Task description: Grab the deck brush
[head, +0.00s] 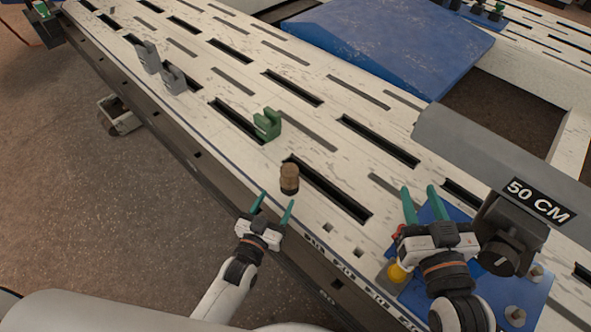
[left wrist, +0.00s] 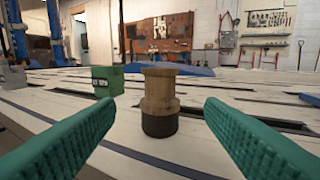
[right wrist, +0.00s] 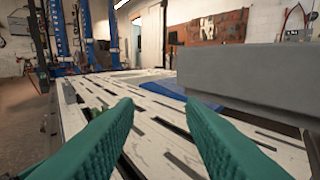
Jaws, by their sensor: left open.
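The deck brush (head: 289,179) is a short, round wooden piece with a dark lower end, standing upright on the white slotted bench (head: 330,218). In the left wrist view the brush (left wrist: 160,98) stands ahead, centred between the two green fingers. My left gripper (head: 273,202) is open and empty at the bench's near edge, just short of the brush and apart from it. My right gripper (head: 421,190) is open and empty, above the blue plate to the right, well away from the brush.
A green block (head: 267,124) stands behind the brush, with grey brackets (head: 174,79) further left. A grey beam labelled 50 CM (head: 500,150) lies close to my right gripper. A blue plate (head: 420,285) with knobs is below it. A blue ramp (head: 380,45) lies behind.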

